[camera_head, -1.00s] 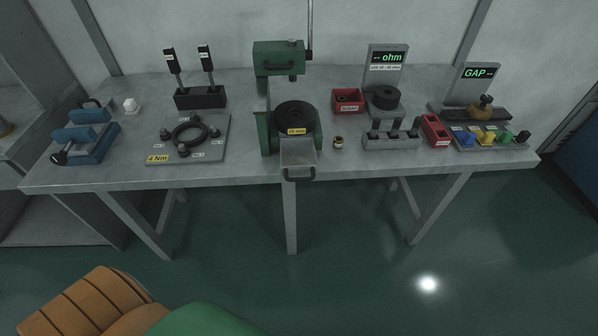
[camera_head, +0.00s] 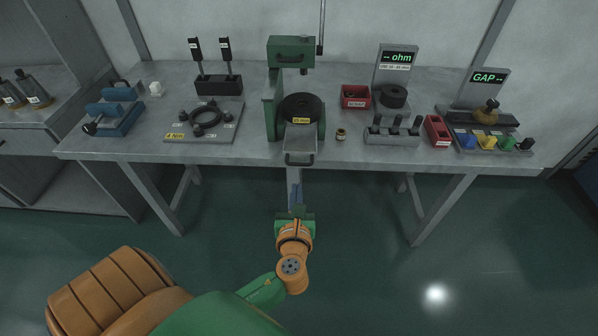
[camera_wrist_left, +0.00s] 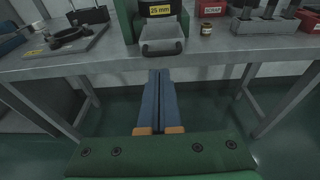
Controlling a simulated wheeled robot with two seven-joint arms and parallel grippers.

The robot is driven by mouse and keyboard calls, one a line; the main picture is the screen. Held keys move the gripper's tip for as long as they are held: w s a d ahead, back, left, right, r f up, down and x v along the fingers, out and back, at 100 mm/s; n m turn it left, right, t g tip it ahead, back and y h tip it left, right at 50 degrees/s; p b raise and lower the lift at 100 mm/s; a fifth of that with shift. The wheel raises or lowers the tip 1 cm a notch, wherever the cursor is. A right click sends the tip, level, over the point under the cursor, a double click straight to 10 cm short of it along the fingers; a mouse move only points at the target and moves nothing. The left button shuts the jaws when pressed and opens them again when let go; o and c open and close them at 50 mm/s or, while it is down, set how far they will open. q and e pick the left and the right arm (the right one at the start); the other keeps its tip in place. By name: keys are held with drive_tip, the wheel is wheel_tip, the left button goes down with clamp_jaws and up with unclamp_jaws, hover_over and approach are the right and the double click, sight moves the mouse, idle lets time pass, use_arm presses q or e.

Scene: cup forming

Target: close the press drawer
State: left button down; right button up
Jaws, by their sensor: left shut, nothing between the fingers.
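The green press (camera_head: 290,95) stands on the grey bench. Its grey drawer (camera_head: 301,144) sticks out over the front edge of the bench, with a dark handle (camera_head: 299,161) at its front. In the left wrist view the drawer (camera_wrist_left: 163,32) and its handle (camera_wrist_left: 162,50) show straight ahead. My left gripper (camera_head: 295,187) is in front of the bench, below and just short of the handle. In the left wrist view its blue fingers (camera_wrist_left: 159,74) are together and empty, apart from the handle. My right gripper is out of view.
A small brass-coloured cup (camera_head: 341,134) stands right of the drawer. A fixture plate (camera_head: 170,133) lies to the left. A red bin (camera_head: 355,96) and a grey block with posts (camera_head: 391,137) stand to the right. The floor before the bench is clear.

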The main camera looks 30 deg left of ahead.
use_arm(q)
approach(300, 153)
drive_tip(key=shift+w+a+f+b, duration=0.2)
drive_tip(key=shift+w+a+f, duration=0.15)
drive_tip(key=shift+f, duration=0.15)
drive_tip(key=shift+w+a+f+b, duration=0.15)
drive_tip(key=shift+w+a+f, duration=0.2)
drive_tip(key=shift+f, duration=0.15)
drive_tip(key=shift+w+a, duration=0.15)
drive_tip(key=shift+w, duration=0.2)
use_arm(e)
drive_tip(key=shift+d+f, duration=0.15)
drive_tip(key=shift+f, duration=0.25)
